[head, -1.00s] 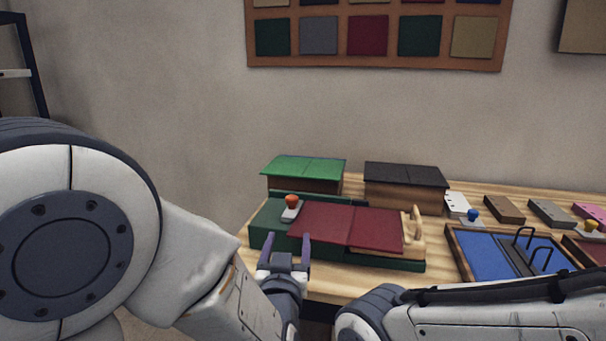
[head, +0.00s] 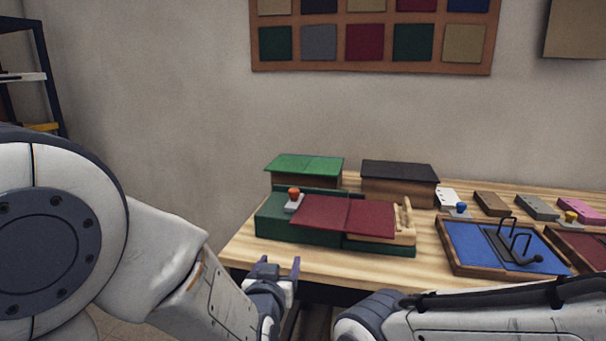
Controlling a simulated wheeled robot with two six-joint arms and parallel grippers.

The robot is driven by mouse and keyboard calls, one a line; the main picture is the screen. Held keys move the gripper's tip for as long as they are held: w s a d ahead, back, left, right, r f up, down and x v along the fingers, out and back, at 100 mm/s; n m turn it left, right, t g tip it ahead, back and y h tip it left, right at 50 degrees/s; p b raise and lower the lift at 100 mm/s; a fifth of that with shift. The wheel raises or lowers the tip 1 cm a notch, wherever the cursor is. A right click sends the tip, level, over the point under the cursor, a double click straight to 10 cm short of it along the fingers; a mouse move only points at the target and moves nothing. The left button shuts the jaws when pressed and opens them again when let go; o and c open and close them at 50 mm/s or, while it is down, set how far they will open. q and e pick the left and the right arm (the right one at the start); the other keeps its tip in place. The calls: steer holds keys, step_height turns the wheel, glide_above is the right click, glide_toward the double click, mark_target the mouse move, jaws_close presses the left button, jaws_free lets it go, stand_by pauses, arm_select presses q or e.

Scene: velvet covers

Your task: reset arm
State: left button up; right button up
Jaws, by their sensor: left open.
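My left gripper (head: 279,268) is open and empty, low in front of the table's front edge. It stands apart from the green box (head: 290,231) with the dark red velvet cover (head: 345,214) on top. My right arm's link crosses the bottom right of the view; its gripper is not clearly seen.
The wooden table (head: 330,265) has a bare strip in front of the box. A green-topped stack (head: 304,166) and a dark-topped stack (head: 400,172) stand behind. A blue tray (head: 470,240) with black handles lies at right. An orange-knobbed tool (head: 294,194) sits on the box.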

arm_select(q)
steer(key=s+a+f+g+y, duration=0.1)
steer(key=s+a+f+g, duration=1.2)
steer(key=s+a, duration=0.15)
steer(key=s+d+r+m+g, duration=0.1)
steer(key=s+d+r+m, duration=0.2)
steer(key=s+d, duration=0.4)
steer(key=s+d+r+m+g, duration=0.1)
steer(key=s+d+r+m, duration=0.25)
steer(key=s+d, duration=0.4)
step_height(320, 180, up, 22)
steer(key=p, duration=2.3)
steer(key=shift+w+r+h, duration=0.2)
steer(key=shift+h, duration=0.1)
